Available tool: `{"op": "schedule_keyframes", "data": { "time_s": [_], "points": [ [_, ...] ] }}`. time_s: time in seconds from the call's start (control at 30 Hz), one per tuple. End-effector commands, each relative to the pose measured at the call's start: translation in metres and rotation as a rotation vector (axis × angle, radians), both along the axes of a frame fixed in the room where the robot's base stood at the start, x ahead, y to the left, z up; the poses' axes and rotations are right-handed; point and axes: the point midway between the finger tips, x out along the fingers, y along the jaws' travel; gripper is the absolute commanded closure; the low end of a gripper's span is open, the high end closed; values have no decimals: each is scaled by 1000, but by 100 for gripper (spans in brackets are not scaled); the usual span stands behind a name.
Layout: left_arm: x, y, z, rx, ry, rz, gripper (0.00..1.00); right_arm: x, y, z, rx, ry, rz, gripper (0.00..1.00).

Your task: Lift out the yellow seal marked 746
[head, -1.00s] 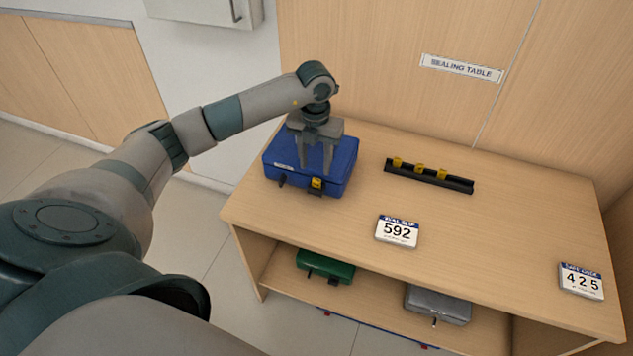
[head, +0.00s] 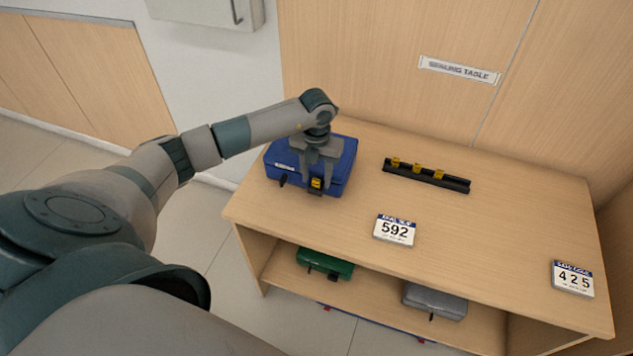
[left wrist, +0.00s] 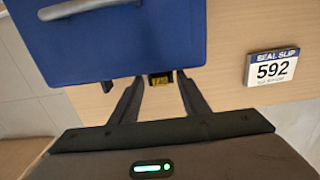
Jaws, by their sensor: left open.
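A small yellow seal (head: 316,183) sits at the front of the blue box (head: 345,152) on the table; no number is readable on it. In the left wrist view the seal (left wrist: 160,79) shows at the box's lower edge. My left gripper (head: 318,180) is open, with one finger on each side of this seal and nothing held. Three more yellow seals, left (head: 396,161), middle (head: 417,168) and right (head: 439,174), stand in a black rack (head: 455,186); their marks are too small to read. My right gripper is out of view.
A seal slip card reading 592 (head: 394,231) stands near the table's front edge, and a card reading 425 (head: 573,279) at the right. A green box (head: 325,264) and a grey box (head: 435,302) lie on the shelf below. The tabletop between is clear.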

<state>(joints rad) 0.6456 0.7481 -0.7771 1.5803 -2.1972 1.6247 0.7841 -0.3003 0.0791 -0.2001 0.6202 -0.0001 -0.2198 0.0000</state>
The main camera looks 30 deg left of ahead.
Motion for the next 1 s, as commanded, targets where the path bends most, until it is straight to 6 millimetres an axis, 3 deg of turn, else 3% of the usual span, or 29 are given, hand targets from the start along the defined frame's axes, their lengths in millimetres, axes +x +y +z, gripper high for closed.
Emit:
{"op": "schedule_keyframes", "data": {
  "time_s": [0.4, 0.6, 1.0],
  "points": [
    [0, 0, 0, 0, 0, 0, 59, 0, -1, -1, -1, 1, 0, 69],
    [0, 0, 0, 0, 0, 0, 100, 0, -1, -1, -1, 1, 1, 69],
    [1, 0, 2, -1, -1, 0, 100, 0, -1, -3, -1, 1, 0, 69]
  ]
}}
